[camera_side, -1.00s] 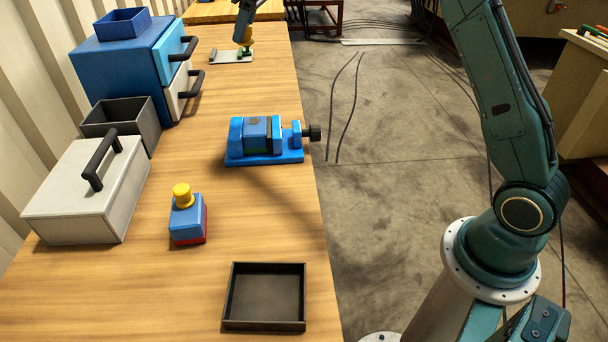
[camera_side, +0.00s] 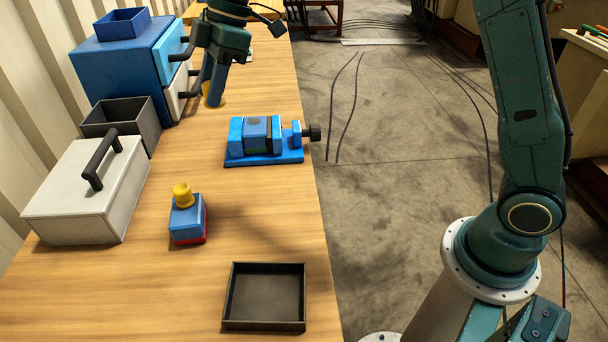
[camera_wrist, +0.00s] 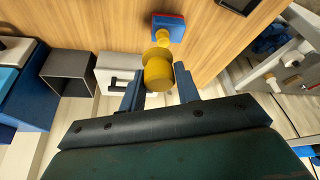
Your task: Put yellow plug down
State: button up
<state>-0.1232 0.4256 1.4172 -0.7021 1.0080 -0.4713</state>
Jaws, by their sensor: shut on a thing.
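The yellow plug (camera_side: 215,101) is between the fingers of my gripper (camera_side: 212,92), which is shut on it.
A blue-and-red block (camera_side: 188,222) with a yellow knob stands nearer on the bench. A blue vise (camera_side: 262,157) is at the right edge. A dark tray (camera_side: 228,300), grey case (camera_side: 75,205), dark bin (camera_side: 150,112) and blue cabinet (camera_side: 115,70) surround clear wood.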

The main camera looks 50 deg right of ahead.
jog(key=s+a+f+n+g, duration=0.2)
jog(key=s+a+n, duration=0.3)
jog(key=s+a, duration=0.45)
jog(key=n+g, duration=0.2)
jog(key=n, duration=0.3)
send_over(264, 302)
jog(key=d, duration=0.1)
notch_tip(264, 302, down, 2)
jog(key=f, duration=2)
jog(key=shift+w+d+f, duration=0.1)
jog(key=shift+w+d, duration=0.1)
jog(key=shift+w, duration=0.2)
jog(key=shift+f, duration=0.1)
jog(key=o, duration=0.9)
jog(key=shift+o, duration=0.2)
jog(key=v, duration=1.2)
jog(key=shift+s+r, duration=0.15)
jog(key=shift+r, duration=0.1)
